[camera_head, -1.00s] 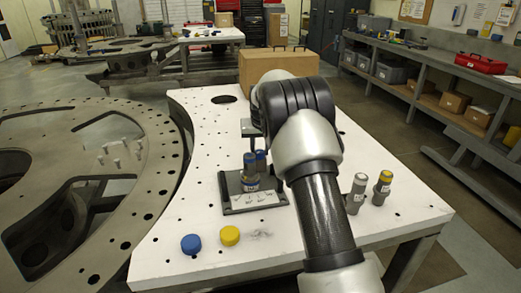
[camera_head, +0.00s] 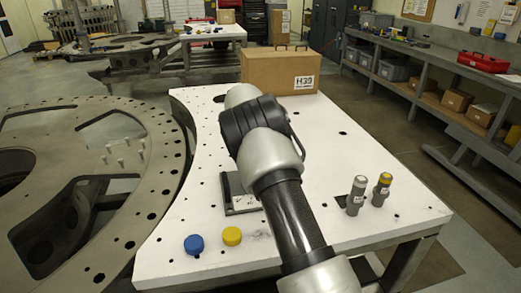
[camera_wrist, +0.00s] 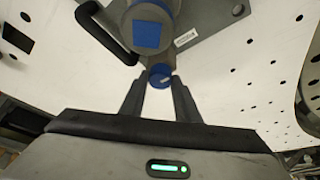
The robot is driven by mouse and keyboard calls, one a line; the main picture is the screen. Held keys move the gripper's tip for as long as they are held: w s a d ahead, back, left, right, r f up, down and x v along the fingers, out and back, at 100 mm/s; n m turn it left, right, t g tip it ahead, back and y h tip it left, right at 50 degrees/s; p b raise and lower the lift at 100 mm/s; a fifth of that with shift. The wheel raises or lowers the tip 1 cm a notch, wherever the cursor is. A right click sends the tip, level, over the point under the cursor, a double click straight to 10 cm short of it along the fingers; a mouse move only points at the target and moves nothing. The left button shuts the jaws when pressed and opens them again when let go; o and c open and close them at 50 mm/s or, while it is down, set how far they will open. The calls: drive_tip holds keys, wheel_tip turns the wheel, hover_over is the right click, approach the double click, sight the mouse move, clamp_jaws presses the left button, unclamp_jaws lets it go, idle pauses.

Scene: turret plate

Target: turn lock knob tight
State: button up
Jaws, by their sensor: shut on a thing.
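In the wrist view, my gripper (camera_wrist: 160,88) has its two fingers on either side of a small round blue-topped knob (camera_wrist: 160,73), shut on it. I take this knob for the lock knob. A larger grey cylinder with a blue square on its top (camera_wrist: 147,35) stands just beyond it. Both are on a dark grey mounting plate (camera_wrist: 212,18) with a white label. In the head view, my arm hides the gripper, the knob and most of the dark plate (camera_head: 231,186); only its left part shows. How tight the knob is cannot be told.
A black curved handle (camera_wrist: 103,32) is left of the cylinder. On the white table (camera_head: 325,130) are a blue cap (camera_head: 194,244), a yellow cap (camera_head: 232,236), two grey cylinders (camera_head: 357,194) (camera_head: 382,189) at right, and a cardboard box (camera_head: 280,72) at the back.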

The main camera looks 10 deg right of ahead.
idle(0.4)
drive_tip(key=o, duration=1)
drive_tip(key=shift+o, duration=0.2)
drive_tip(key=v, duration=1.7)
drive_tip(key=shift+r+b, duration=0.2)
drive_tip(key=shift+b, duration=0.15)
drive_tip(key=shift+a, duration=0.15)
